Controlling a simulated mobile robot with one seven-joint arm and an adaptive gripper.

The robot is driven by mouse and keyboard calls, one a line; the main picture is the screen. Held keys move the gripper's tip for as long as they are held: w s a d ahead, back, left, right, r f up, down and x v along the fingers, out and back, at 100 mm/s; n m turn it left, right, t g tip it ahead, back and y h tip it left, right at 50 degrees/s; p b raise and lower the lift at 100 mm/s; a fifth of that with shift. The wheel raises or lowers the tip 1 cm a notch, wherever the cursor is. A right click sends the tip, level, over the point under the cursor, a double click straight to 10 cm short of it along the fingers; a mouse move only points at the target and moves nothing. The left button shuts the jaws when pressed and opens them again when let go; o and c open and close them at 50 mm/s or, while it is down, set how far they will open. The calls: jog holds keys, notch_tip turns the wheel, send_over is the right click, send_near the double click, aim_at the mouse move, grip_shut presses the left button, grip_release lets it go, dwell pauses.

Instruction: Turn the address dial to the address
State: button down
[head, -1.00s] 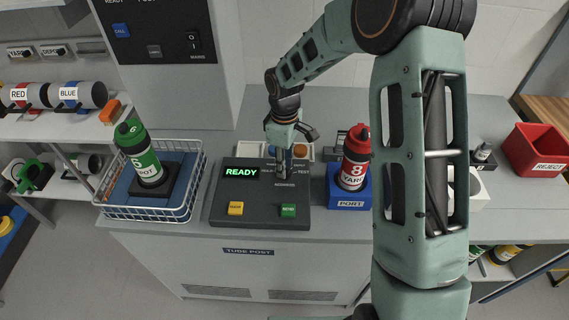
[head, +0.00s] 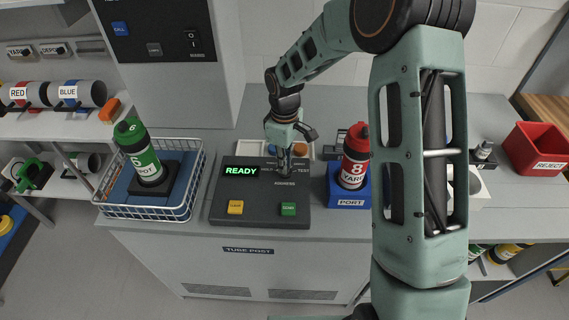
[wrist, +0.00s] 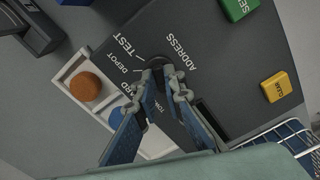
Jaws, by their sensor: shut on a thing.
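The address dial (wrist: 157,64) is a dark knob on the dark tube-post console (head: 232,205), beside the word ADDRESS. TEST, DEPOT and a partly covered YARD label are printed around it, and another label is partly hidden by my fingers. My gripper (wrist: 160,82) is shut on the dial from above; in the head view my gripper (head: 284,168) stands over the console's upper right. Which label the dial points at cannot be told. The console display (head: 241,171) reads READY in green.
A green canister (head: 146,163) marked 6 and DEPOT stands in the wire basket (head: 150,213) at left. A red canister (head: 355,173) marked 8 and YARD stands in the blue PORT block (head: 350,203). A white tray (wrist: 75,70) with orange and blue round pieces lies close behind the dial.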

jog(key=m+b, duration=0.2)
jog(key=m, duration=0.1)
jog(key=shift+m+b, duration=0.65)
jog(key=shift+m, duration=0.95)
jog(key=c, duration=2)
grip_release()
jog(key=shift+r, duration=0.15)
notch_tip(320, 180, up, 12)
jog(key=shift+f, duration=0.1)
